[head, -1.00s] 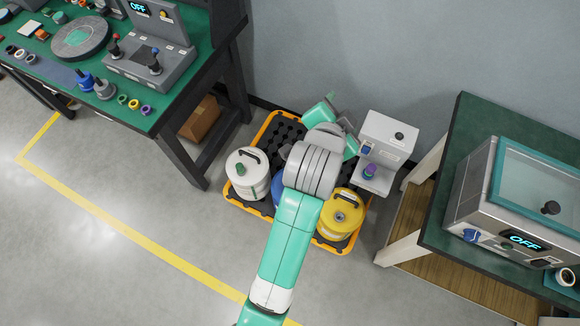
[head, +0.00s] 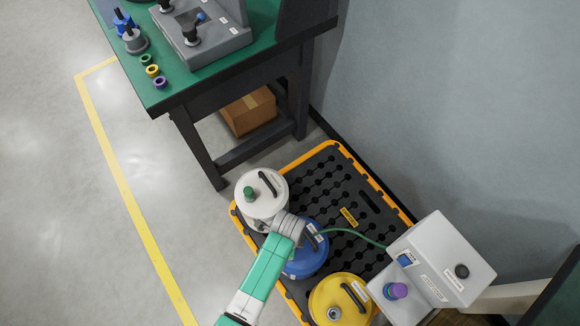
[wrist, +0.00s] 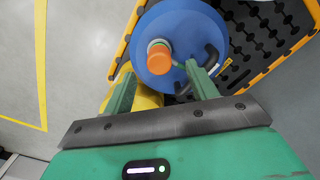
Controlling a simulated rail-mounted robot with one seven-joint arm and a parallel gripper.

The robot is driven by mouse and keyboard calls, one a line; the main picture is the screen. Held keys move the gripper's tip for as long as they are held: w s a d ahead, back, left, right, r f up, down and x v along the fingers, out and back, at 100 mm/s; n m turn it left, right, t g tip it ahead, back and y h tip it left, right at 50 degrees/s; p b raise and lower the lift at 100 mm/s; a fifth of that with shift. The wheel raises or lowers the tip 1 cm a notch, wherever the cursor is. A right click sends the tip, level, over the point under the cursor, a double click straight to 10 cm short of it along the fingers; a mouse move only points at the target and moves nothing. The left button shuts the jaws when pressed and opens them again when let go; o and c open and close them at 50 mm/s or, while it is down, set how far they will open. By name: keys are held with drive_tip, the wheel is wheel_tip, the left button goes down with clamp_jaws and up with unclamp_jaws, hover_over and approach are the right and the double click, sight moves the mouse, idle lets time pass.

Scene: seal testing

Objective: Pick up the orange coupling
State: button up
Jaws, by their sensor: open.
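The orange coupling (wrist: 159,59) sits on a pale fitting on top of the blue canister (wrist: 178,45) in the wrist view. The blue canister also shows in the head view (head: 309,262), partly covered by my arm, which hides the coupling there. My gripper (wrist: 160,75) is open, with its two green fingers spread left and right. The coupling appears in the gap between the fingertips, slightly beyond them, and nothing is held. I cannot tell how far it lies below the fingers.
A white canister (head: 261,196) and a yellow canister (head: 341,302) flank the blue one on the black, orange-rimmed pallet (head: 330,165). A green hose (head: 355,234) runs to a white box unit (head: 440,262) with a purple knob. A green-topped bench (head: 168,92) stands at upper left.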

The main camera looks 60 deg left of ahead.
wheel_tip(320, 180, down, 5)
drive_tip(key=b, duration=0.3)
drive_tip(key=shift+s+d+f+b, duration=0.1)
drive_tip(key=shift+d+f+b, duration=0.1)
drive_tip(key=shift+b, duration=0.15)
drive_tip(key=shift+a+r, duration=0.1)
drive_tip(key=shift+r, duration=0.05)
drive_tip(key=c, duration=1.1)
